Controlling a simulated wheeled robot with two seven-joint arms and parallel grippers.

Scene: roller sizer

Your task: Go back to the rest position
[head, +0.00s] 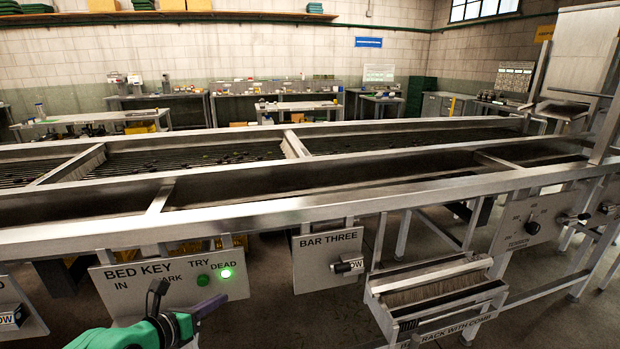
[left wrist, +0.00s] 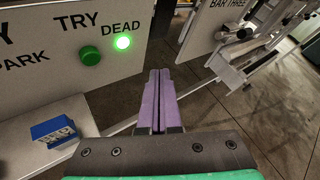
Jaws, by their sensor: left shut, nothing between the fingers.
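My left gripper (head: 218,303) has purple fingers on a green arm. It is in front of the lower part of the BED KEY panel (head: 118,281), below the green lamp (head: 225,273). In the left wrist view its two purple fingers (left wrist: 155,82) lie together, shut and empty. The lit lamp marked DEAD (left wrist: 122,41) and the dark green button under TRY (left wrist: 90,56) show just left of the fingertips. I cannot tell whether the fingers touch the panel. My right gripper is in neither view.
The long steel roller frame (head: 330,206) spans the view above the panels. The BAR THREE panel (head: 312,266) and a brush tray (head: 440,292) stand to the right. A blue labelled block (left wrist: 52,131) sits lower left in the left wrist view. Bare floor (left wrist: 225,115) shows right of the fingers.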

